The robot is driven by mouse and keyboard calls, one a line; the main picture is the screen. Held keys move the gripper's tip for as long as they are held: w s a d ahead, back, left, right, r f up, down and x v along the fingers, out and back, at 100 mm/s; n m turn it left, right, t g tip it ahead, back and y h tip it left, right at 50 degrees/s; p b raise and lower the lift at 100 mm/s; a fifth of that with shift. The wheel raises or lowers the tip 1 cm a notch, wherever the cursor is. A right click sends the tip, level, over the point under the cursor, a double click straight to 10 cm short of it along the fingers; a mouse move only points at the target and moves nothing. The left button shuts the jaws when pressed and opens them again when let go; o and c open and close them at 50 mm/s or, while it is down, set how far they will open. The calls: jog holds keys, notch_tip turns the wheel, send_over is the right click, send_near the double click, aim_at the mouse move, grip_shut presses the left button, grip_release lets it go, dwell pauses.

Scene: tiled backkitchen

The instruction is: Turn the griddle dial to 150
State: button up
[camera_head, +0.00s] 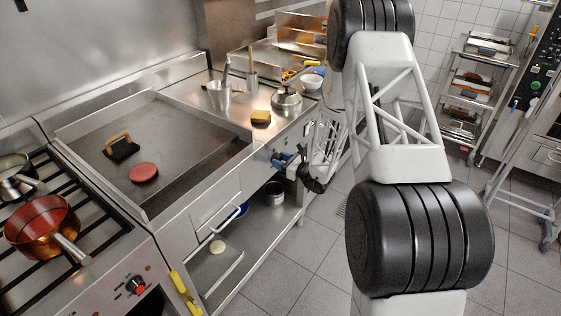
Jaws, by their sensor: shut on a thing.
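The griddle (190,122) is a wide flat steel plate in a metal surround, left of centre in the head view. Its front panel runs down the right side of the plate toward the counter. My gripper (279,160) is at this panel, with small blue parts at its tip, coming in from the right. It is shut on the griddle dial, which my fingers almost wholly hide. The dial's scale and setting cannot be read from here.
A black press with a wooden handle (121,147) and a red round patty (144,173) lie on the griddle. A copper pan (42,226) sits on the stove, which has a red-centred knob (136,286). A yellow-handled thing (184,292) hangs in front. The tiled floor (290,262) is clear.

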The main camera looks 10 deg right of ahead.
jog(key=shift+m, duration=0.6)
jog(key=o, duration=0.9)
jog(key=shift+s+d, duration=0.1)
jog(key=shift+v, duration=3.8)
jog(key=shift+r, duration=0.15)
